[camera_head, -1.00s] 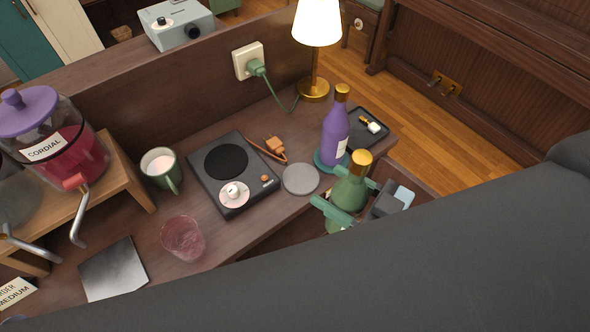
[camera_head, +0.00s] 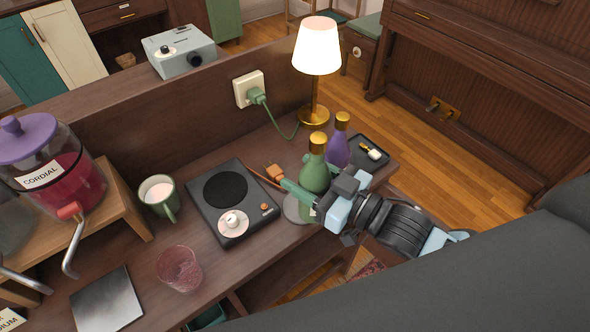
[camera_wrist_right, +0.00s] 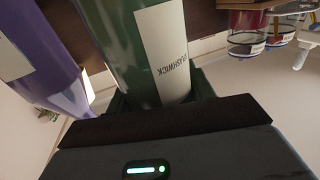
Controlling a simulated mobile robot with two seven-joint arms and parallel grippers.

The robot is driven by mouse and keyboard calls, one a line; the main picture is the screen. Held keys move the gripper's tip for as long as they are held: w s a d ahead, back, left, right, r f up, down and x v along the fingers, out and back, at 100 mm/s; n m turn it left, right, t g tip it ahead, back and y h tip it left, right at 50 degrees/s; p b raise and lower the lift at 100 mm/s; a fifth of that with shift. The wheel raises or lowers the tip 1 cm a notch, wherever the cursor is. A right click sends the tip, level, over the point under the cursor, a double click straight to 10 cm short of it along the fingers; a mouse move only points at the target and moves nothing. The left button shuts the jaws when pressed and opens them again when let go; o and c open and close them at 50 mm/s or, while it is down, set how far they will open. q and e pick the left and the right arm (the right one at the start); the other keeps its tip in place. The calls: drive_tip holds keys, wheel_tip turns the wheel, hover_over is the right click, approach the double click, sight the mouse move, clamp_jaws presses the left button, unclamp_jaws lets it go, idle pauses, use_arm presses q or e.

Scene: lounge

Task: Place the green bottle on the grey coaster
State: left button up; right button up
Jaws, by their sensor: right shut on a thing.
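The green bottle (camera_head: 315,174), with a gold cap, is upright in my right gripper (camera_head: 311,196), which is shut around its body. The bottle and its white label also show close up in the right wrist view (camera_wrist_right: 118,50). The grey coaster (camera_head: 294,209) shows beside and below the bottle, partly covered by the gripper. I cannot tell whether the bottle's base touches the coaster, because the gripper hides it. My left gripper is not in view.
A purple bottle (camera_head: 338,152) stands just behind the green one. It is close on the left in the right wrist view (camera_wrist_right: 42,62). A black hot plate (camera_head: 210,222) and an orange plug (camera_head: 273,171) lie left of the coaster. A lamp (camera_head: 317,50) and a small black tray (camera_head: 377,146) stand behind.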

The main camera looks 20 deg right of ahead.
drive_tip(key=w+f, duration=0.2)
drive_tip(key=w, duration=0.1)
drive_tip(key=w+f, duration=0.1)
drive_tip(key=shift+w+a+f, duration=0.3)
drive_tip(key=shift+a, duration=0.1)
drive_tip(key=shift+f, duration=0.2)
idle(0.3)
drive_tip(key=o, duration=1.4)
drive_tip(key=shift+f, duration=0.1)
drive_tip(key=shift+o, duration=0.2)
